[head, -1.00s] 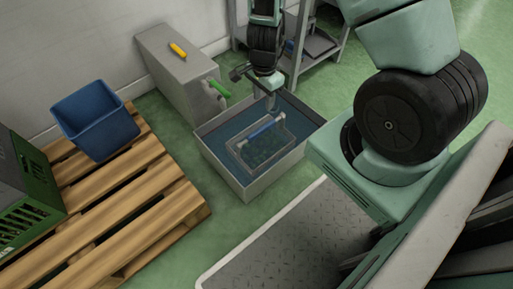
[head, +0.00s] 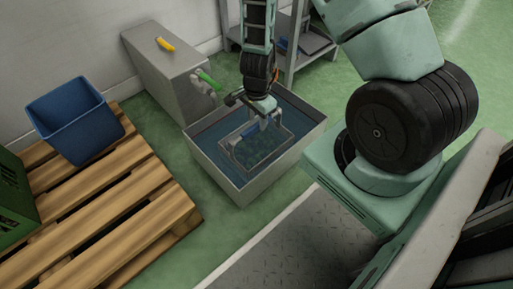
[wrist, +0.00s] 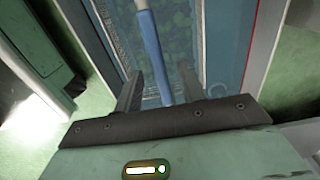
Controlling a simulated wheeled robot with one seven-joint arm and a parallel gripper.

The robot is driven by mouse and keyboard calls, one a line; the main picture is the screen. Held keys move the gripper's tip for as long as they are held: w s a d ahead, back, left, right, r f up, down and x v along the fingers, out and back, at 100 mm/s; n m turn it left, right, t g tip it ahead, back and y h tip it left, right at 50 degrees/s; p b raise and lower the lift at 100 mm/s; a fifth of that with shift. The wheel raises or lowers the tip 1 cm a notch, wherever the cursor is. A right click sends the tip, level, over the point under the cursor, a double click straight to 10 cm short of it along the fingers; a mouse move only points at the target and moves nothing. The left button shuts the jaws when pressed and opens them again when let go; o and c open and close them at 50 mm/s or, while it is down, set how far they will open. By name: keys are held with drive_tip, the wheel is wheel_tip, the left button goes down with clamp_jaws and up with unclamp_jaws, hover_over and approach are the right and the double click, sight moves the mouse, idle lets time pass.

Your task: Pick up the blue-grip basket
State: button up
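The blue-grip basket (head: 262,152) is a wire-mesh basket with dark green contents, sitting in the water of a grey tank (head: 243,195). Its blue grip bar shows in the wrist view (wrist: 150,50), running lengthwise between my fingers. My gripper (head: 262,118) is over the basket and hides much of the grip in the head view. In the wrist view my gripper (wrist: 163,90) is open, with a finger on each side of the bar and gaps visible. Whether the fingertips reach down to the bar's level is hard to tell.
A grey cabinet (head: 165,70) with a yellow-handled item (head: 165,44) on top stands behind left of the tank, a green handle (head: 207,79) at its side. A wooden pallet (head: 110,215) with a blue bin (head: 75,120) is left. A shelf (head: 305,45) stands behind.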

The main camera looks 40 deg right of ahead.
sight(256, 124)
drive_tip(key=f+b, duration=0.4)
drive_tip(key=shift+a+f, duration=0.2)
drive_tip(key=shift+f, duration=0.2)
drive_tip(key=shift+r, duration=0.1)
clamp_jaws()
